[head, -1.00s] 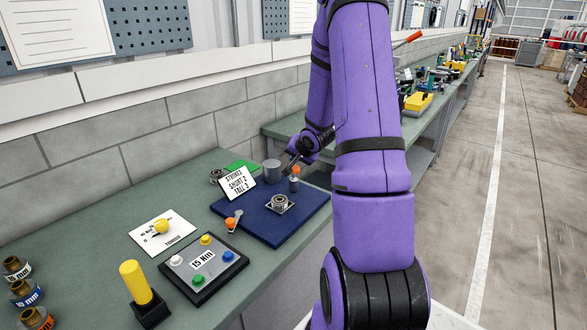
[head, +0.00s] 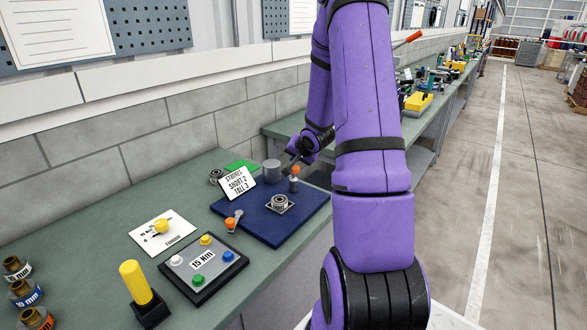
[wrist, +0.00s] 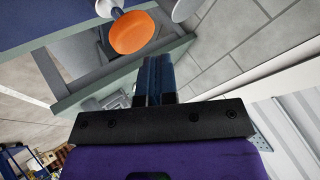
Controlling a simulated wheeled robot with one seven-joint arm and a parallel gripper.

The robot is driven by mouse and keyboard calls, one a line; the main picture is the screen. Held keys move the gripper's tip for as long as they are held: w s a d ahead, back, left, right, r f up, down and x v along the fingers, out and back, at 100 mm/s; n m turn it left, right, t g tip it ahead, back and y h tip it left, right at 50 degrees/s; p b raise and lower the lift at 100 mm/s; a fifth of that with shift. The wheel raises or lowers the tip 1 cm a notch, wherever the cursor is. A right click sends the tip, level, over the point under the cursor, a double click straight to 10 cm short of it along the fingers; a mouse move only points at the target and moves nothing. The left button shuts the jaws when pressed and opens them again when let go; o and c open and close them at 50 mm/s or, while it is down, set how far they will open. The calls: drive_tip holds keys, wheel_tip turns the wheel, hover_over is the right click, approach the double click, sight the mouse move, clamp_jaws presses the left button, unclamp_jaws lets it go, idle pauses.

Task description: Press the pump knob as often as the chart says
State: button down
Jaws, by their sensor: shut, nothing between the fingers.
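The orange pump knob (head: 295,170) tops a short grey post on the blue board (head: 257,226). The wrist view shows an orange knob (wrist: 133,33) with a pale stem, just past my fingertips and a little left. My gripper (head: 286,172) is shut and empty, close beside the post's top; the wrist view shows its fingers (wrist: 154,70) together. I cannot tell whether they touch the knob. The white chart card (head: 238,183) leans at the board's back left and reads "STROKES SHORT 2 TALL 3".
A grey cylinder (head: 272,172) stands behind the post. A bearing-like part (head: 280,203) and an orange-ended part (head: 231,223) are also on the board. A button box (head: 203,264) marked 15 Nm and a yellow-handled lever (head: 136,282) stand nearer. My arm covers the bench's right side.

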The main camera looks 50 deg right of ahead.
sight(295, 167)
drive_tip(key=shift+f, duration=0.15)
drive_tip(key=shift+f, duration=0.25)
drive_tip(key=shift+f, duration=1.25)
idle(1.6)
drive_tip(key=shift+r, duration=0.1)
idle(0.3)
drive_tip(key=shift+r, duration=1.55)
drive_tip(key=shift+r, duration=0.1)
drive_tip(key=shift+r, duration=2.45)
